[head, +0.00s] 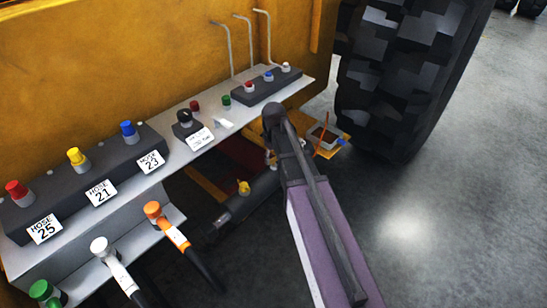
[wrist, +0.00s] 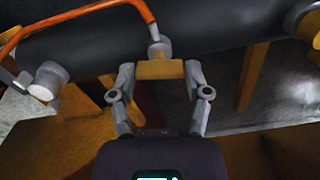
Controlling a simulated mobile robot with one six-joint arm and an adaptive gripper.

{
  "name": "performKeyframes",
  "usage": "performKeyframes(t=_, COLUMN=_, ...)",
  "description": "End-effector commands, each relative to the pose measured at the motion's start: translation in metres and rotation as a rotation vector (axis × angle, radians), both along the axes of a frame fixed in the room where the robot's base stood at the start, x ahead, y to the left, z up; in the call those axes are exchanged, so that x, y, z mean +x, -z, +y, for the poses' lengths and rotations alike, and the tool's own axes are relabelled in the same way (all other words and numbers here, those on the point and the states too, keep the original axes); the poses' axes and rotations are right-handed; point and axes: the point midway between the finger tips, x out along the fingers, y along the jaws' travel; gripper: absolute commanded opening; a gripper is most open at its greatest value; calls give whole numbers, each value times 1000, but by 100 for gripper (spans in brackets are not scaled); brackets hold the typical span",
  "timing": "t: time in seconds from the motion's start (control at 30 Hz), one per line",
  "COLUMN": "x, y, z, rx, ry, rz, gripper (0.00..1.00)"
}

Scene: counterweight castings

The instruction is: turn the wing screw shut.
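The wing screw (wrist: 160,69) shows in the wrist view as a flat yellow-orange bar. It sits in front of a small grey fitting (wrist: 159,49) on a dark cylinder. My gripper (wrist: 160,72) has one grey fingertip against each end of the bar, with no clear gap, so it looks shut on it. An orange pipe (wrist: 110,8) curves into the fitting from the left. In the head view my arm hides the gripper and the screw beneath the grey shelf. I cannot tell how far the screw is turned.
A second grey fitting (wrist: 48,80) stands left of my fingers. The dark cylinder (head: 255,194) carries a yellow knob (head: 244,187). A grey shelf (head: 160,173) with coloured hose caps overhangs at left. A large tyre (head: 405,75) stands behind; the floor at right is clear.

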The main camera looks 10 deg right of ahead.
Motion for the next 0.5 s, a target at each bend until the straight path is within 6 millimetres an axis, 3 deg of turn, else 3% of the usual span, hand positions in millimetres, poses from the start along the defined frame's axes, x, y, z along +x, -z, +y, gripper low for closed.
performKeyframes(t=0.5, x=0, y=0, z=0, rx=-1, ry=65, rz=1, gripper=15)
